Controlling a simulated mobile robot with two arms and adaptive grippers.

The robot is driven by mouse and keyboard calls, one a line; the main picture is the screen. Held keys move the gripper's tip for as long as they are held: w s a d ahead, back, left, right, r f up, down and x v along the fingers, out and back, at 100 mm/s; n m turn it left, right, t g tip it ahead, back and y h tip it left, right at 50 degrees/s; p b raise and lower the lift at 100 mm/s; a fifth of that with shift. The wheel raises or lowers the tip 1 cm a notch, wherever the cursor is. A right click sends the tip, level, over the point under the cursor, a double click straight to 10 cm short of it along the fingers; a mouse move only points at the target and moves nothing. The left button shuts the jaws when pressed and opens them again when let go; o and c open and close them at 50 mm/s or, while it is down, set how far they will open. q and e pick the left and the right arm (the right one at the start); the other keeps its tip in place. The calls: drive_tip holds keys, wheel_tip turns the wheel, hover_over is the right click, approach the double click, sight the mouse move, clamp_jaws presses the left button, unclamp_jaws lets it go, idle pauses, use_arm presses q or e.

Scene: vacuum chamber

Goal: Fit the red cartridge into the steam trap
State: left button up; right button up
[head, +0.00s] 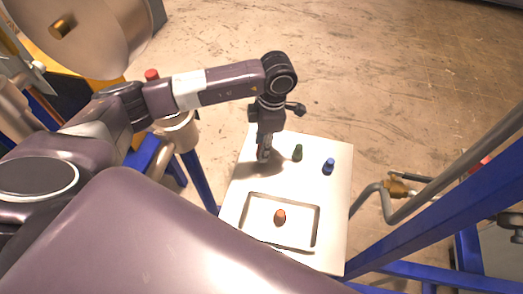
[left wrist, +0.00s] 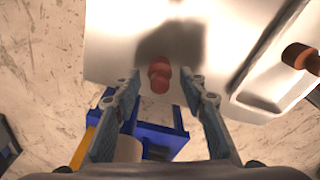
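The red cartridge (left wrist: 159,74) stands on the white table top, ahead of and between my left gripper's fingers (left wrist: 160,92) in the left wrist view. The fingers are spread, with a gap on each side of it. In the head view my left gripper (head: 264,154) points down at the table's far left part, and only a sliver of red shows beside it. I cannot pick out the steam trap with certainty. My right gripper is not in view.
A green piece (head: 297,152) and a blue piece (head: 328,166) stand right of the gripper on the white table (head: 240,190). An orange-brown piece (head: 280,217) stands inside the dark-edged tray (head: 318,225). Blue frame bars (head: 430,210) and pipes (head: 400,205) lie to the right.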

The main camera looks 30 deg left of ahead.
use_arm(q)
clamp_jaws()
drive_tip(key=shift+r, duration=0.15)
